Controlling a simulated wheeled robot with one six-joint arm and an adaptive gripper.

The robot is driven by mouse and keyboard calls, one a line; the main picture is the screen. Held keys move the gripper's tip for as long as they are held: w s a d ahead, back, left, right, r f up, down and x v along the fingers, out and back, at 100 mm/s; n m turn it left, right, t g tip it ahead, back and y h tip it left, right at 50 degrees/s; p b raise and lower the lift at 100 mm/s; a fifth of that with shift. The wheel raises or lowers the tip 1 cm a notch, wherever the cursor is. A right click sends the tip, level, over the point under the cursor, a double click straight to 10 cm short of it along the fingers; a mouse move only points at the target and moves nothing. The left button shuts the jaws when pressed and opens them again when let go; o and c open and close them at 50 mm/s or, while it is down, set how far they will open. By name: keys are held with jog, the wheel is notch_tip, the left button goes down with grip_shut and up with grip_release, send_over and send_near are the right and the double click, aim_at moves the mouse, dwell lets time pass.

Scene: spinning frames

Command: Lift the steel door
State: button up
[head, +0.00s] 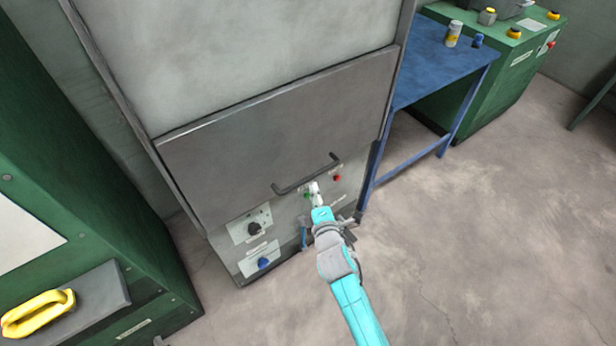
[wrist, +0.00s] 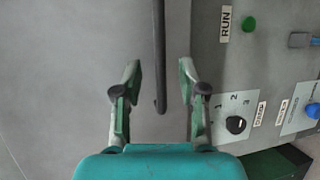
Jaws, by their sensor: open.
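The steel door (head: 270,130) is a dark grey panel on the front of the cabinet, and its lower edge meets the control panel. A dark bar handle (head: 290,186) is fixed near its lower right. In the wrist view the door (wrist: 70,90) fills the left and middle, and the handle (wrist: 159,55) runs down between my fingers. My gripper (wrist: 158,80) is open, with one finger on each side of the bar and a visible gap to both. Whether the bar is at fingertip depth cannot be told.
Below the door are a red button (head: 337,178), a green button (wrist: 249,24), a black dial (head: 254,228) and a blue knob (head: 263,263). A blue table (head: 430,65) stands to the right, a green cabinet (head: 60,180) to the left. The floor at right is clear.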

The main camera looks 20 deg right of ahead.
aim_at(309, 177)
jog(key=x, duration=0.8)
jog(key=shift+c, duration=0.2)
grip_shut()
